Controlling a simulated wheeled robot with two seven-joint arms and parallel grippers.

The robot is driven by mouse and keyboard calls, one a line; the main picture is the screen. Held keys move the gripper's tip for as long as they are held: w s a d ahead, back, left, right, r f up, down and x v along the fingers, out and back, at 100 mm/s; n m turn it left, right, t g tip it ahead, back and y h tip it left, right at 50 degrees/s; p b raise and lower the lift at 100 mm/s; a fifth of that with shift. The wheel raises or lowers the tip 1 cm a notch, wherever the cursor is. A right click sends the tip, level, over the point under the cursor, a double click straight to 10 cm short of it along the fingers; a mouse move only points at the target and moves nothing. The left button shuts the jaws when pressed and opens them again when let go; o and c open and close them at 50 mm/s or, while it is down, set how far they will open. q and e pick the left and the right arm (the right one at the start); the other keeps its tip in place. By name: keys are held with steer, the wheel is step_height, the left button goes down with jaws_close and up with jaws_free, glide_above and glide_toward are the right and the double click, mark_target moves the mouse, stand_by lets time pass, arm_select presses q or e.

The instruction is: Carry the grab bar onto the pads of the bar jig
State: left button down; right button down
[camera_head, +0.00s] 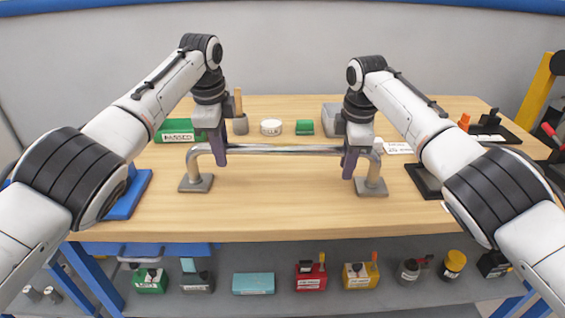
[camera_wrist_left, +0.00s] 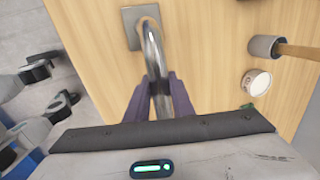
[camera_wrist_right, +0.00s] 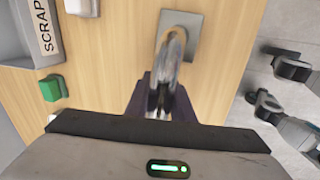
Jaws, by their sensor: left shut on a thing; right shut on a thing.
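The grab bar (camera_head: 285,149) is a shiny metal bar with bent-down ends and grey square plates at its feet. It spans between my grippers, roughly level, over the middle of the wooden table. My left gripper (camera_head: 220,155) is shut on the bar near its left end, and the left wrist view shows the bar (camera_wrist_left: 154,55) between the fingers. My right gripper (camera_head: 349,165) is shut on it near its right end, also seen in the right wrist view (camera_wrist_right: 160,98). I cannot tell whether the feet touch the tabletop. I cannot pick out the bar jig or its pads.
The wooden table (camera_head: 280,215) is clear in front of the bar. Behind it stand a grey cup (camera_head: 240,126), a white round tin (camera_head: 271,127) and a green block (camera_head: 304,127). A green PASSED bin (camera_head: 178,131) and blue item (camera_head: 128,196) are left. Several small boxes lie below the front edge.

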stand_by(0.8)
arm_select(q)
steer(key=shift+w+r, duration=0.15)
steer(key=shift+r, duration=0.15)
arm_select(e)
steer(key=shift+w+r, duration=0.1)
steer(key=shift+r, duration=0.15)
